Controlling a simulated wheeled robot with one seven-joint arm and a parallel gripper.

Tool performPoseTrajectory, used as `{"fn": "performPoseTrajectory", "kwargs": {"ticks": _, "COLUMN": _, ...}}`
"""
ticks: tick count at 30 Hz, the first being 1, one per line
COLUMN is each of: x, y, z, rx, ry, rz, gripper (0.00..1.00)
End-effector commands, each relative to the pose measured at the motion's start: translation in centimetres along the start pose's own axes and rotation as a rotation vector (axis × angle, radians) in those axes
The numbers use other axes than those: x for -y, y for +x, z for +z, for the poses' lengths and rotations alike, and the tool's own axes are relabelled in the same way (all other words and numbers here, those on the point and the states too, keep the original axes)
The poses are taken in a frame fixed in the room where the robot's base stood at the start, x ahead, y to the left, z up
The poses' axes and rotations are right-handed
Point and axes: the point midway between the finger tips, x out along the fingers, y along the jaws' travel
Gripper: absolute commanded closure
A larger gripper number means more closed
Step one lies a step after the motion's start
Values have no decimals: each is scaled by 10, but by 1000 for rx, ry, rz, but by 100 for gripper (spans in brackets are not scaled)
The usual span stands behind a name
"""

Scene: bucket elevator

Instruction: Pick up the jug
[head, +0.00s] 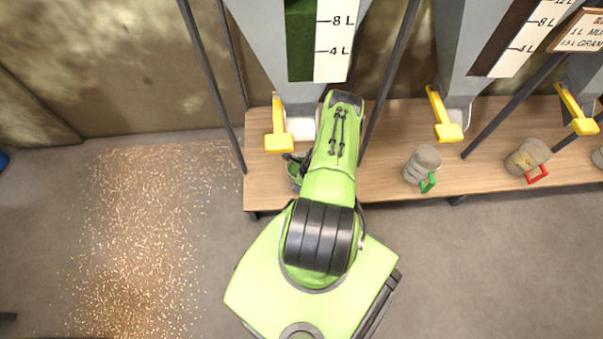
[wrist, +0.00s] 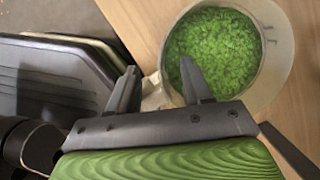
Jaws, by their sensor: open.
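In the wrist view a pale jug (wrist: 277,80) full of green granules stands on the wooden bench (wrist: 140,25). Its pale handle (wrist: 155,92) points toward my gripper (wrist: 160,88). My gripper is open, with one dark finger on each side of the handle in this view; the right finger overlaps the jug's mouth. I cannot tell whether either finger touches the jug. In the head view my gripper (head: 297,170) is largely covered by my green arm, over the bench below the left hopper. I cannot make out this jug clearly there.
Grey hoppers (head: 445,50) with level scales and yellow levers (head: 279,132) hang above the bench (head: 385,150). Other jugs stand right, with a green handle (head: 423,163) and a red handle (head: 527,157). Dark posts (head: 390,75) rise nearby. Spilled grain (head: 140,230) covers the left floor.

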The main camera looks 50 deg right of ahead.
Motion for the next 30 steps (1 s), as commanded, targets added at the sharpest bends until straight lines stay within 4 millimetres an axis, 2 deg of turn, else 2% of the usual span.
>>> {"fn": "performPoseTrajectory", "kwargs": {"ticks": 2, "x": 0, "y": -2, "z": 0, "rx": 0, "ry": 0, "rz": 0, "gripper": 50}}
{"fn": "performPoseTrajectory", "kwargs": {"ticks": 12, "x": 1, "y": -2, "z": 0, "rx": -2, "ry": 0, "rz": 0, "gripper": 100}}
{"fn": "performPoseTrajectory", "kwargs": {"ticks": 30, "x": 0, "y": -2, "z": -1, "rx": -4, "ry": 1, "rz": 1, "gripper": 100}}
